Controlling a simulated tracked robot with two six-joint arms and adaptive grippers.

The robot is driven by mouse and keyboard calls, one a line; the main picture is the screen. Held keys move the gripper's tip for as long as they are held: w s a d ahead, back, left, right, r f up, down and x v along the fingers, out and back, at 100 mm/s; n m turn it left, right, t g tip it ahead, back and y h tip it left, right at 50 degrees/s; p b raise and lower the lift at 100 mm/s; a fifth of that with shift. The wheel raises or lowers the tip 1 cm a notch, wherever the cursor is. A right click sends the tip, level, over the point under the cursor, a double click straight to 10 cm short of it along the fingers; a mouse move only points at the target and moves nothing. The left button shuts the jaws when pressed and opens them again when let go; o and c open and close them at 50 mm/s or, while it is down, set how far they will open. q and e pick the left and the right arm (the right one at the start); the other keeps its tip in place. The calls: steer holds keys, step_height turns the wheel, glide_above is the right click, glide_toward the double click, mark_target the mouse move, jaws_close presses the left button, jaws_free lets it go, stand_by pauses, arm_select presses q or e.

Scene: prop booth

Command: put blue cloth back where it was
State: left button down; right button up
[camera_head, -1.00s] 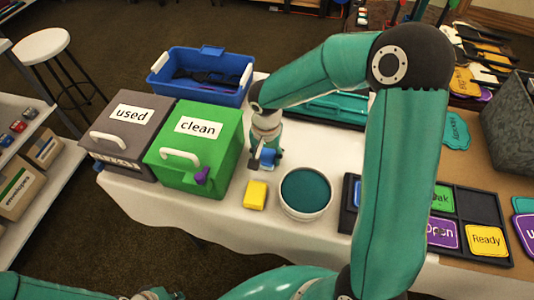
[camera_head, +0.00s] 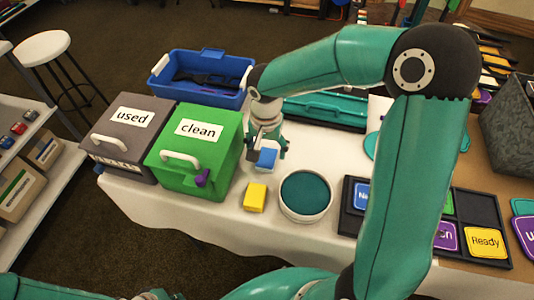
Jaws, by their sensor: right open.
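My right gripper (camera_head: 268,158) points down over the white table, to the right of the green box marked "clean" (camera_head: 225,150) and behind the yellow block. Its jaws are open. A small blue piece with a pale upper edge (camera_head: 266,159) shows at the fingers. It may be the blue cloth, but it is too small to tell, and I cannot tell whether it touches the fingers or the table. My left arm shows at the bottom left edge, and its gripper is out of view.
A grey box marked "used" (camera_head: 106,138) stands left of the green one. A blue bin (camera_head: 205,92) is behind them. A yellow block (camera_head: 255,197) and a round teal-topped tub (camera_head: 305,193) stand in front. A black sign tray (camera_head: 480,208) lies right.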

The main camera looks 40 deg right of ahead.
mark_target(266, 159)
step_height(266, 159, up, 8)
steer(key=shift+f+p, duration=0.25)
steer(key=shift+p, duration=0.05)
steer(key=shift+s+a, duration=0.1)
